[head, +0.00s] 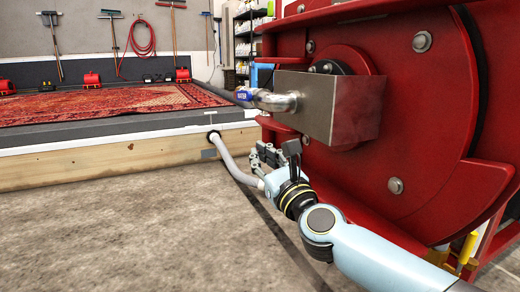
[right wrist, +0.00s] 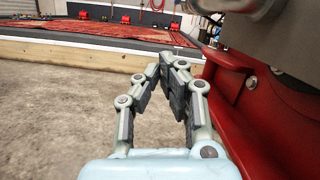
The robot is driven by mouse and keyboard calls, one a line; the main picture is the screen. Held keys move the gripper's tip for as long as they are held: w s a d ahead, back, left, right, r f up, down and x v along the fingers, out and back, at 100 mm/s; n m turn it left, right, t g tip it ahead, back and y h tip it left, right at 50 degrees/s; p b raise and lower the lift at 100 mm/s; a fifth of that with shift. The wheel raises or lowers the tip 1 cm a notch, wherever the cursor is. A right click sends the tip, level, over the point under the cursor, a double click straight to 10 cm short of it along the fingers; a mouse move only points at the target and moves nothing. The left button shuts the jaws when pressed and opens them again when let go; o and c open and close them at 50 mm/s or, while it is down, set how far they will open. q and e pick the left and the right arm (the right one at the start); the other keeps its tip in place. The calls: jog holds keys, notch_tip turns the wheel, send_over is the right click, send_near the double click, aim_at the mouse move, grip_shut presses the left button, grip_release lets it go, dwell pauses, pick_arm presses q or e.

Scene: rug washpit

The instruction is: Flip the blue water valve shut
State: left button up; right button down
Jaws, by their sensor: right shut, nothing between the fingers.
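The blue water valve (head: 244,95) shows in the head view as a small blue piece with white lettering. It sits at the end of a shiny metal pipe elbow (head: 276,101) that comes out of a steel box on the red machine. My right gripper (head: 256,158) is below the valve and pipe, apart from them, beside the machine. Its fingers are shut and empty, and the fingertips (right wrist: 166,62) meet in the right wrist view. That view shows metal pipe (right wrist: 236,9) at the upper right; I cannot make out the blue valve there. My left gripper is in neither view.
The large red machine (head: 440,110) fills the right side, with its steel box (head: 345,105) jutting out. A red rug (head: 100,103) lies behind. The concrete floor (head: 130,235) at left is clear.

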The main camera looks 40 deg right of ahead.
jog(key=s+a+f+n+g+y, duration=0.3)
jog(key=s+a+f+n, duration=0.3)
jog(key=n, duration=0.6)
jog(key=s+a+f+n+g+y, duration=0.3)
jog(key=s+a+f+n, duration=0.1)
jog(key=s+f+n, duration=0.6)
jog(key=s+f+n+g+h, duration=0.1)
jog(key=s+f+n+g, duration=0.4)
jog(key=s+n, duration=0.8)
jog(key=shift+s+d+f+n+h, duration=0.35)
jog(key=shift+f+n, duration=0.4)
jog(key=shift+n, duration=0.35)
